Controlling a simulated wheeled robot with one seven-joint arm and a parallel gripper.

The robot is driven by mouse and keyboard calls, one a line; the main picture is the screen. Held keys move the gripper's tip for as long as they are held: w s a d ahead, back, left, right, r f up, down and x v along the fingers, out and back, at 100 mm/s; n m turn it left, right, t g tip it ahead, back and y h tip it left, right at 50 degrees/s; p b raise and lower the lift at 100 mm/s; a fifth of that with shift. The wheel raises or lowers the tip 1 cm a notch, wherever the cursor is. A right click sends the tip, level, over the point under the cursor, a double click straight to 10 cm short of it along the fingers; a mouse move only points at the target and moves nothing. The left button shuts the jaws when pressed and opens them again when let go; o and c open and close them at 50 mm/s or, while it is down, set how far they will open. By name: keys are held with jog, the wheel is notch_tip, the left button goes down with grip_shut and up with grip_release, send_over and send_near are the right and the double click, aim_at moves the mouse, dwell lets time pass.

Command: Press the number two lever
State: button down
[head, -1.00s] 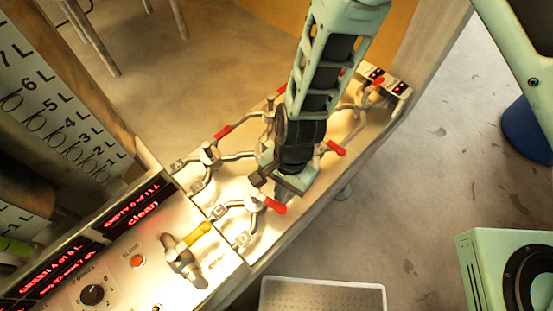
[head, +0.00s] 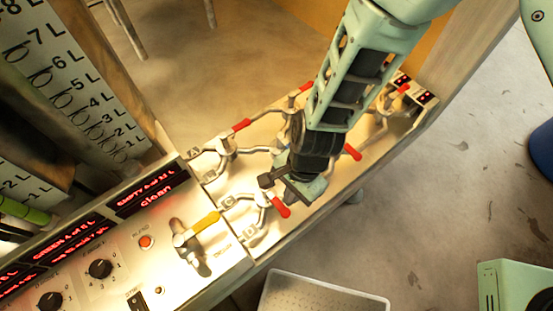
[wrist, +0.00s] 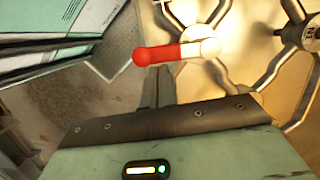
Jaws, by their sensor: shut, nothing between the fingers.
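Several red-handled levers sit on pipe valves along the metal panel. One red lever (head: 281,207) is near the C and D labels, right beside my gripper (head: 290,190). Others are a red lever (head: 242,125) near the A label, one (head: 353,152) right of my wrist, and one (head: 404,88) at the far end. I cannot read which lever is number two. In the wrist view my gripper (wrist: 157,85) is shut and empty, its tips just below a red lever (wrist: 158,54) in the picture. I cannot tell whether they touch. My arm hides part of the pipework.
A yellow-handled valve (head: 203,224) stands on the panel nearer the red displays (head: 150,198) and the knobs (head: 100,268). A grey perforated tray (head: 325,292) lies below the panel. A green box (head: 515,288) stands at lower right. The floor (head: 440,190) right of the panel is clear.

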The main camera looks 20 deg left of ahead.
jog(key=w, duration=0.1)
jog(key=w+d, duration=0.2)
jog(key=shift+w+d+r, duration=0.25)
jog(key=shift+w+r, duration=0.1)
jog(key=b+v, duration=0.1)
jog(key=v, duration=0.8)
jog(key=shift+s+d, duration=0.15)
jog(key=shift+s, duration=0.05)
jog(key=shift+r, duration=0.15)
jog(key=s+d+r+n+t+b, duration=0.1)
jog(key=s+d+r+n, duration=0.2)
jog(key=d+r+n, duration=0.4)
jog(key=s+d+r+n+t+b, duration=0.1)
jog(key=s+d+r+n, duration=0.3)
jog(key=d+r+n, duration=0.3)
jog(key=shift+d+r+h, duration=0.4)
jog(key=shift+d+r, duration=0.1)
jog(key=shift+d, duration=0.05)
